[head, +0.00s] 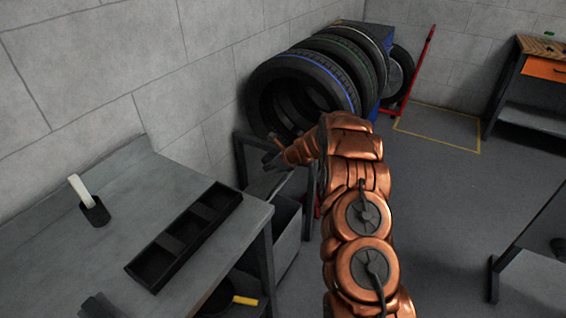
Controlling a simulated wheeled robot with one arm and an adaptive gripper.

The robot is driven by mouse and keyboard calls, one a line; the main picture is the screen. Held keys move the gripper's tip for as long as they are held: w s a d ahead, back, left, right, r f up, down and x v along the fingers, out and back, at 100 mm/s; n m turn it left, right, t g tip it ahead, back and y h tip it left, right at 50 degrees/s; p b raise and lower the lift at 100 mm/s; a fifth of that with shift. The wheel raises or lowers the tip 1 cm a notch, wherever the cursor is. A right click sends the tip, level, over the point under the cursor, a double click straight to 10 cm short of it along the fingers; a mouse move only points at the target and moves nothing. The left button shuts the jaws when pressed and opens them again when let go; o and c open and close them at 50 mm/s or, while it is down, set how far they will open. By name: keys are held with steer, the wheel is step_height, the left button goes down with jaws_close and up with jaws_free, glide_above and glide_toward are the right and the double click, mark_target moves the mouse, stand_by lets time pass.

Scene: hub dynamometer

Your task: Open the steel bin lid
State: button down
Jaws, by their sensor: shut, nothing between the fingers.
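The steel bin (290,238) is a grey box standing on the floor beside the workbench. Its upper part is partly hidden by my arm, and I cannot clearly tell the lid from the rim or how far it stands open. My copper-coloured arm reaches forward from the bottom of the head view and bends left. My gripper (270,152) is at its end, above and behind the bin, in front of the tyres. It is small in the picture; it looks shut and holds nothing. I cannot tell whether it touches the lid.
A grey workbench (90,240) fills the lower left, with a black divided tray (185,238) on it. Several tyres (300,95) stand on a rack along the wall. A red stand (415,75) is at the back. Open floor (450,190) lies to the right of my arm.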

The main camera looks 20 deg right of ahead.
steer(key=shift+s+d+r, duration=0.15)
steer(key=shift+d+r, duration=0.1)
stand_by(0.3)
steer(key=shift+w+a+f, duration=0.15)
steer(key=shift+w+a, duration=0.05)
stand_by(0.6)
